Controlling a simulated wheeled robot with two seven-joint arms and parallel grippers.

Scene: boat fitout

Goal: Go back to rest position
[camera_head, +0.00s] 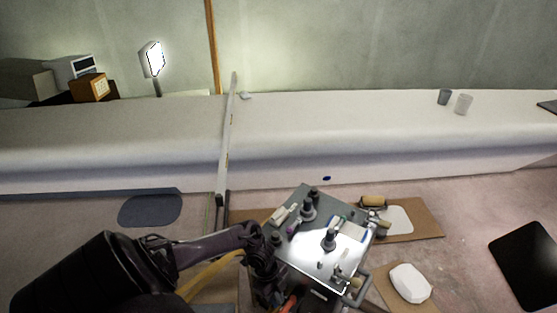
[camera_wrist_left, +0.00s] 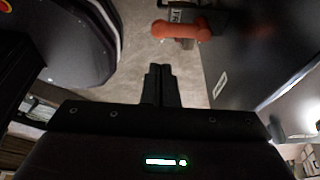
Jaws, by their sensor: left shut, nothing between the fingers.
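My left arm comes in from the lower left in the head view. Its gripper (camera_head: 262,250) is beside the left edge of a grey tool cart (camera_head: 300,262), and its fingertips are hard to make out against the dark parts there. In the left wrist view the two dark fingers of the left gripper (camera_wrist_left: 160,72) are together with nothing between them. My right gripper is in neither view.
The cart top holds several bottles, rollers and small tools. An orange-red object (camera_wrist_left: 182,29) is beyond the fingertips in the wrist view. A long white hull (camera_head: 330,125) runs across behind. Cardboard with a white block (camera_head: 410,282) lies right of the cart.

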